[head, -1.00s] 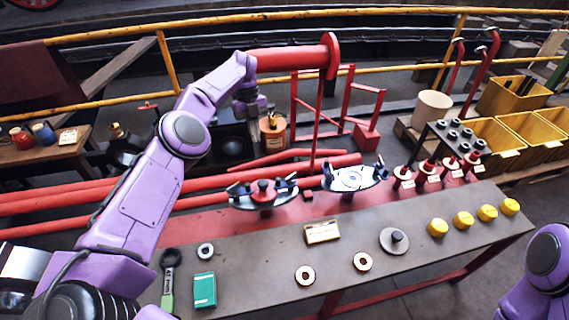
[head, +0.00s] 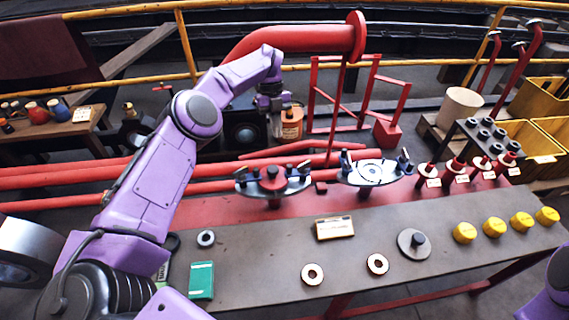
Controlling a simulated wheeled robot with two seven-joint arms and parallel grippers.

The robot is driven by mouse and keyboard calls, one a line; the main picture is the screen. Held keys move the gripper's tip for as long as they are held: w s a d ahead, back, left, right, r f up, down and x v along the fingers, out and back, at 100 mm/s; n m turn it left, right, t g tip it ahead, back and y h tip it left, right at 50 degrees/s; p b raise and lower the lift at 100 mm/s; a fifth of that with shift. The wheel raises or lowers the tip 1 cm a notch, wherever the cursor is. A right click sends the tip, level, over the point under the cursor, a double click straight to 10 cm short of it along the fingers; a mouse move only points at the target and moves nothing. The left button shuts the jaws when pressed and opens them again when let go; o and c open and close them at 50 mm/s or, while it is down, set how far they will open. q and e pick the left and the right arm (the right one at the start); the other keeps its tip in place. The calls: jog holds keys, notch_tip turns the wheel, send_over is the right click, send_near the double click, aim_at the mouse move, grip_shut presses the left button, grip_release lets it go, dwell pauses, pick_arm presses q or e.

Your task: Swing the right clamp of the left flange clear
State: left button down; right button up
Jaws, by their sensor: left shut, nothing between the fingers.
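The left flange (head: 259,187) stands at the rear of the bench, dark and oval with a red piece on its middle. Its right clamp (head: 303,169) is a small dark upright part at the flange's right end. A matching left clamp (head: 241,176) is at the other end. I cannot tell how either clamp is turned. My left gripper (head: 276,136) points down above and behind the left flange, apart from it. It is shut and empty. My right gripper is out of view; only part of my right arm shows at the lower right.
The right flange (head: 372,173) stands beside it with its pale face bare. The bench (head: 262,240) holds rings, a green box (head: 201,280), a label plate (head: 334,228) and yellow caps (head: 494,227). Red pipes (head: 60,172) run behind. An orange canister (head: 291,124) is beyond the gripper.

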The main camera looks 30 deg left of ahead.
pick_arm(q)
jog(key=s+d+f, duration=0.1)
jog(key=f, duration=0.1)
jog(key=s+d+f+p, duration=0.1)
jog(key=f, duration=0.1)
jog(key=s+d+f+p, duration=0.1)
jog(key=d+f, duration=0.1)
jog(key=shift+s, duration=0.35)
jog(key=shift+s+d+f, duration=0.1)
jog(key=shift+s+d, duration=0.35)
